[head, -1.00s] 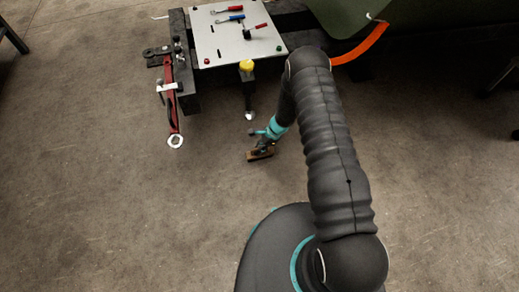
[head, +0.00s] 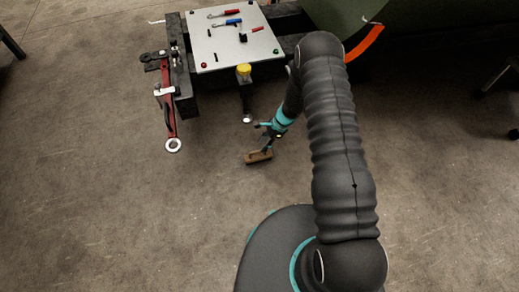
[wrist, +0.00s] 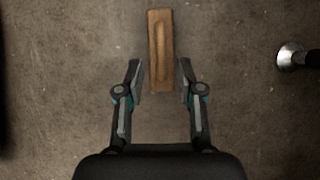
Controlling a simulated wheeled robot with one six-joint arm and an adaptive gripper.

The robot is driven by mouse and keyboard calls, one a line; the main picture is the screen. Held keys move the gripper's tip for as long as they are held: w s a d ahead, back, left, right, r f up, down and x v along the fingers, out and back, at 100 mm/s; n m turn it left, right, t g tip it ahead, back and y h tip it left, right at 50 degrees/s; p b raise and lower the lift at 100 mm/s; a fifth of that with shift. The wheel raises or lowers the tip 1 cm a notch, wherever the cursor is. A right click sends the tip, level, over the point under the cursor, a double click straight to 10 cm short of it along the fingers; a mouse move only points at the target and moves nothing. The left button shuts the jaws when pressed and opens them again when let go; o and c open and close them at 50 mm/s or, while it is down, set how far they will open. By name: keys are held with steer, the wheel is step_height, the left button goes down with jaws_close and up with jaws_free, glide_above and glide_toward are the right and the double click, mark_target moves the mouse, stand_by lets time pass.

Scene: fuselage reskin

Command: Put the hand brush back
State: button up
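The hand brush, a brown wooden block (head: 258,157), lies on the floor in front of the bench in the head view. It also shows in the wrist view (wrist: 160,45), lengthwise, top centre. My gripper (wrist: 160,72) is open, with one finger on each side of the brush's near end and a gap on both sides. I cannot tell how far the fingertips are above the floor. In the head view, my gripper (head: 268,143) is just above and right of the brush, pointing down at it.
A bench with a pale tool panel (head: 203,48) holding small red- and blue-handled tools stands at the back. A green curved panel (head: 345,15) is at upper right. The floor on the left is clear.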

steer(key=w+d+r+n+t, duration=0.1)
steer(key=d+r+n, duration=0.1)
steer(key=r, duration=1)
steer(key=d+r+n, duration=0.2)
steer(key=r, duration=1.1)
steer(key=s+d+r+n+t+h, duration=0.1)
steer(key=s+r+n, duration=0.15)
steer(key=r, duration=0.55)
steer(key=s+d+r+n+t+h, duration=0.1)
steer(key=s+r, duration=0.2)
steer(key=r, duration=0.4)
steer(key=s+d+r+n+t+h, duration=0.1)
steer(key=s+d+r+n, duration=0.1)
steer(key=s+r, duration=0.3)
steer(key=s+d+r+n+t+h, duration=0.1)
steer(key=s+d+r+n, duration=0.2)
steer(key=s, duration=0.8)
steer(key=s+d+r+n+t+h, duration=0.1)
steer(key=s+d+r+n+t, duration=0.1)
steer(key=s+r, duration=0.5)
steer(key=shift+s+d, duration=0.45)
steer(key=shift+s, duration=0.3)
